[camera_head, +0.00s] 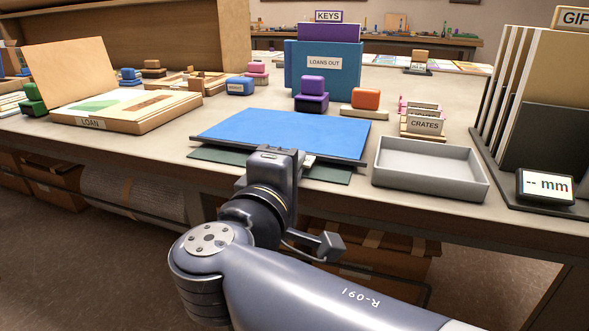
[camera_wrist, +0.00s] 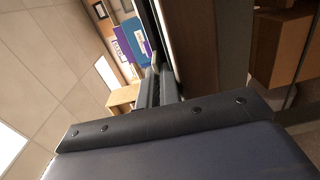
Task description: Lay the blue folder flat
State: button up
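The blue folder (camera_head: 285,133), with a dark edge, is near the front of the table in the head view. It is nearly level, blue face up, with its near edge a little above a dark green mat (camera_head: 205,155). My gripper (camera_head: 283,157) is at the folder's near edge. In the wrist view my gripper's fingers (camera_wrist: 162,76) are close together at a thin dark edge-on strip, which looks like the folder (camera_wrist: 157,28). The fingertips are partly hidden in the head view, but they appear shut on the folder's edge. Whether its far edge touches the table is unclear.
A grey tray (camera_head: 430,180) stands right of the folder, and a box marked LOAN (camera_head: 120,121) lies left. Behind are purple blocks (camera_head: 311,103), an orange block (camera_head: 366,98) and an upright blue LOANS OUT holder (camera_head: 300,75). A rack (camera_head: 530,170) stands far right.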

jog(key=o, duration=0.4)
jog(key=shift+f, duration=0.15)
jog(key=shift+o, duration=0.3)
jog(key=shift+f, duration=0.1)
jog(key=c, duration=0.4)
jog(key=shift+o, duration=0.3)
jog(key=shift+s, duration=0.1)
jog(key=shift+v, duration=1.5)
jog(key=shift+o, duration=1.4)
jog(key=shift+v, duration=1.25)
jog(key=shift+s+a+r, duration=0.2)
jog(key=shift+s+a, duration=0.1)
jog(key=shift+s, duration=0.35)
